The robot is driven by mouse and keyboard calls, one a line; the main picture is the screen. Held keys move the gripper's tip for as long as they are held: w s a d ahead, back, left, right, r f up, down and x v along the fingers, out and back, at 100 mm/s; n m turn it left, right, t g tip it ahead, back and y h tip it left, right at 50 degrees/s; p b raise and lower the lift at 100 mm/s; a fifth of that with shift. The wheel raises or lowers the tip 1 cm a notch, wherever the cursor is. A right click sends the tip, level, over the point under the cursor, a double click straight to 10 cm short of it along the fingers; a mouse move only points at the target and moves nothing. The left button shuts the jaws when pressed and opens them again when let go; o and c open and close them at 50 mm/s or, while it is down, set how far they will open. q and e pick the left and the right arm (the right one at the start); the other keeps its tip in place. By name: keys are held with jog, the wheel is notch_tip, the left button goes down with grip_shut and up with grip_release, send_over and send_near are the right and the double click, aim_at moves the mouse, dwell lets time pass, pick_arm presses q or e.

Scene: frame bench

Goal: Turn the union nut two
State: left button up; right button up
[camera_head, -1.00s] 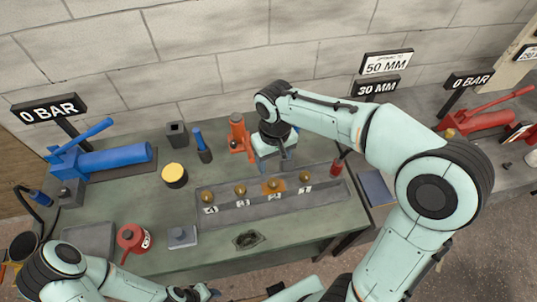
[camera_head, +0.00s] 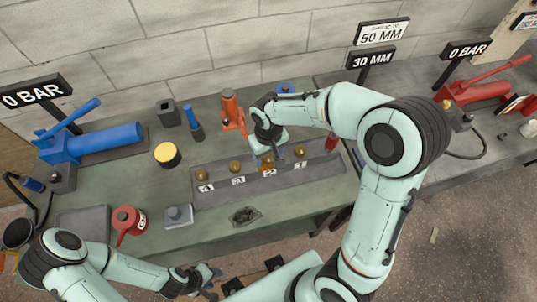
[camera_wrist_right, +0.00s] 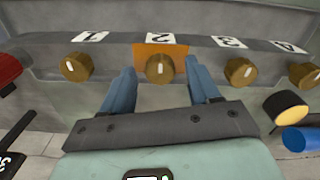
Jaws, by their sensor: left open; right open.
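Union nut two (camera_wrist_right: 160,68) is a round brass knob with a white mark pointing straight up in the right wrist view. It sits on an orange patch (camera_wrist_right: 152,49) below label 2. My right gripper (camera_wrist_right: 159,75) is open, its blue fingers to either side of nut two with a gap on each side. In the head view the right gripper (camera_head: 268,158) is over the rail and partly hides nut two. Nut one (camera_wrist_right: 76,67) and nut three (camera_wrist_right: 240,71) flank it. My left gripper (camera_head: 208,282) is open, low at the front, away from the rail.
The nuts stand on a grey rail (camera_head: 325,168) on the green bench. Behind it are an orange-red jack (camera_head: 231,112) and a blue-handled tool (camera_head: 193,122). A yellow-topped cylinder (camera_head: 167,154), red round item (camera_head: 126,220) and blue pump (camera_head: 95,142) are to the left.

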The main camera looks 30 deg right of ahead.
jog(key=shift+f, duration=0.2)
jog(key=c, duration=1)
jog(key=shift+c, duration=0.2)
